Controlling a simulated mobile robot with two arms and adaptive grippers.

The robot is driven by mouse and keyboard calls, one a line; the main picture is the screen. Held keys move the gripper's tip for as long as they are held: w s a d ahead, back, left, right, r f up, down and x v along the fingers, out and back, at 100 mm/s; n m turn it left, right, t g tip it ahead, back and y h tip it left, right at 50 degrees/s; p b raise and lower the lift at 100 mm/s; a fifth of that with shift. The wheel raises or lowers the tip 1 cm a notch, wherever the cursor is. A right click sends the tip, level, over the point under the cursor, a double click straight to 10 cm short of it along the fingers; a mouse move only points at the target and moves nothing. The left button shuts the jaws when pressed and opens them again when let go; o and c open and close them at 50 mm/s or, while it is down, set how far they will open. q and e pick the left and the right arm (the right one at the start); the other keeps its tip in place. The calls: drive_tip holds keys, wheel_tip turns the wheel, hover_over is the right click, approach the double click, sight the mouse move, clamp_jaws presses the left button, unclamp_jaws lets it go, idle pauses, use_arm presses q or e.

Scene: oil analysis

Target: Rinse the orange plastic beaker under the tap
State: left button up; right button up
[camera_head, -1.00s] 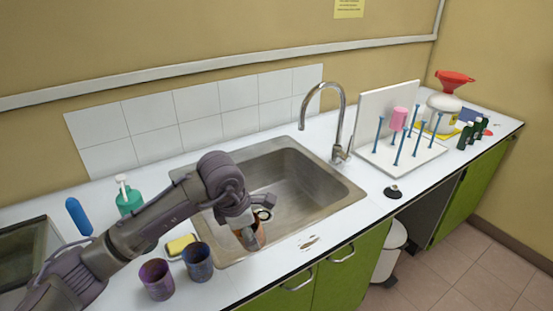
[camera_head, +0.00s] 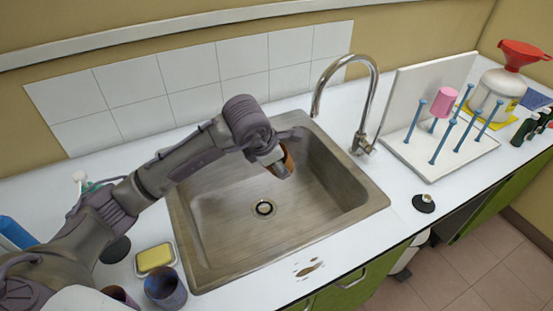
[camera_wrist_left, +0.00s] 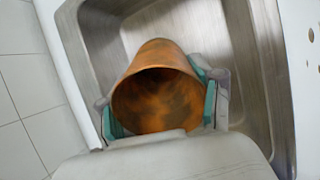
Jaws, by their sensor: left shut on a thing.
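The orange beaker (camera_wrist_left: 155,100) is held in my left gripper (camera_wrist_left: 160,115), with green-padded fingers on both sides of it. Its open mouth faces the wrist camera and dark smudges show inside. In the head view the beaker (camera_head: 288,158) shows partly behind the gripper (camera_head: 278,160), above the back part of the sink (camera_head: 340,205). The tap (camera_head: 371,95) stands behind the sink to the right, its spout end up and right of the beaker, apart from it. No water stream shows. My right gripper is not in view.
A yellow sponge (camera_head: 154,257) in a dish and a dark stained cup (camera_head: 165,288) stand left of the sink. A drying rack (camera_head: 440,160) with a pink beaker (camera_head: 444,101) is on the right. A black stopper (camera_head: 423,203) and a brown stain (camera_head: 309,268) lie on the counter.

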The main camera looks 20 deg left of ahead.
use_arm(q)
drive_tip(key=shift+w+d+f, duration=0.15)
drive_tip(key=shift+w+f, duration=0.05)
drive_tip(key=shift+w, duration=0.35)
drive_tip(key=shift+w+d+f, duration=0.1)
drive_tip(key=shift+w+f, duration=0.05)
drive_tip(key=shift+w, duration=0.4)
drive_tip(key=w, duration=0.2)
drive_tip(key=shift+w+d+f+b, duration=0.3)
drive_tip(key=shift+d, duration=0.05)
drive_tip(key=w+d+f+b, duration=0.1)
drive_tip(key=w+d+b, duration=0.1)
drive_tip(key=w, duration=0.5)
drive_tip(key=shift+w+f+b, duration=0.25)
drive_tip(key=shift+w+b, duration=0.05)
drive_tip(key=shift+b, duration=0.45)
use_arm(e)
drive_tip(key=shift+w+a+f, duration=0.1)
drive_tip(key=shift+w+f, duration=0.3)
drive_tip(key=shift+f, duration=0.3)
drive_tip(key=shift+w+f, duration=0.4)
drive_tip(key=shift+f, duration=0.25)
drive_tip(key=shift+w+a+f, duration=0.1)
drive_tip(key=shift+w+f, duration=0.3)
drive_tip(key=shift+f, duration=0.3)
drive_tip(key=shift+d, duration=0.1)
